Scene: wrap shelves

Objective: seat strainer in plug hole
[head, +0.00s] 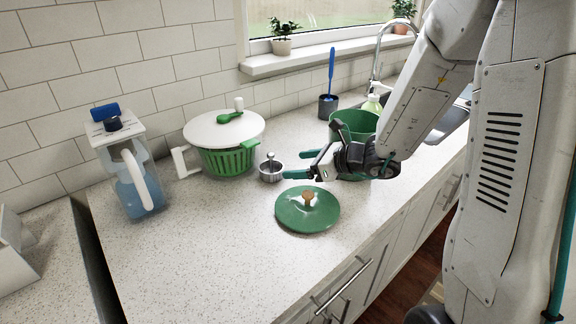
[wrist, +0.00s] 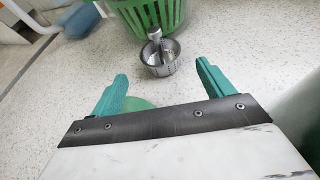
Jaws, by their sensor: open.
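The strainer (head: 271,171) is a small metal basket with an upright knobbed post, standing on the speckled counter in front of the salad spinner. In the wrist view the strainer (wrist: 160,62) stands upright just beyond and between my fingertips, apart from them. My gripper (head: 297,165) is open and empty, just right of the strainer in the head view; its teal fingers also show in the wrist view (wrist: 160,78). The sink (head: 447,122) shows partly at the right behind my arm. The plug hole is hidden.
A white and green salad spinner (head: 226,160) stands behind the strainer. A green lid (head: 307,212) lies in front, and a green pot (head: 355,124) stands behind my gripper. A blue jug appliance (head: 135,185) is at left. The front-left counter is clear.

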